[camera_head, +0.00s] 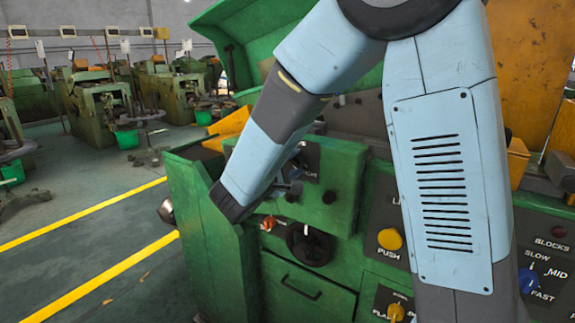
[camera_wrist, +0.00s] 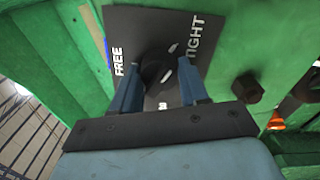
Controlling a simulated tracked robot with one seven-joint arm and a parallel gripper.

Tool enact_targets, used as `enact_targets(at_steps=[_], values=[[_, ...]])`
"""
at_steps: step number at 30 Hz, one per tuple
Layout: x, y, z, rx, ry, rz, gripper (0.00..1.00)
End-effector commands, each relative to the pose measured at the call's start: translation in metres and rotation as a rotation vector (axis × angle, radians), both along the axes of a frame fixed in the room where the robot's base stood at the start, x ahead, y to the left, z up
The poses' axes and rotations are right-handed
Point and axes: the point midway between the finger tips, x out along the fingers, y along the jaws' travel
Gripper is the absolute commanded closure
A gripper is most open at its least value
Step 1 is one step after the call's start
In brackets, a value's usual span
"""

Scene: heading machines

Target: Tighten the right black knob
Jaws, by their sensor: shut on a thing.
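In the wrist view, a dark round black knob (camera_wrist: 154,73) sits on a black label plate (camera_wrist: 150,25) marked FREE on the left and TIGHT on the right. A short white mark shows on the knob. My gripper (camera_wrist: 158,82) has its blue fingers on either side of the knob and is shut on it. The fingers hide the knob's sides. In the head view, the label plate (camera_head: 309,160) shows on the green machine's panel, and my arm covers most of the gripper. I cannot tell a second black knob of this kind apart.
A dark bolt (camera_wrist: 248,88) sticks out right of the plate. Open floor with yellow lines (camera_head: 95,210) lies left.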

Motion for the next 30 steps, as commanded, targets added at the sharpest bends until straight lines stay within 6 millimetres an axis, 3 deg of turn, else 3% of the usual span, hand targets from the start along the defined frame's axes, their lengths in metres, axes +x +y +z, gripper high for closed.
enact_targets(at_steps=[1,2,9,20,30], values=[[0.001,0.0,0.0,0.001,0.001,0.0,0.86],[0.001,0.0,0.0,0.001,0.001,0.0,0.55],[0.0,0.0,0.0,0.0,0.001,0.0,0.32],[-0.004,0.003,0.0,-0.001,0.001,0.0,0.31],[-0.048,0.038,-0.001,-0.001,0.002,0.003,0.31]])
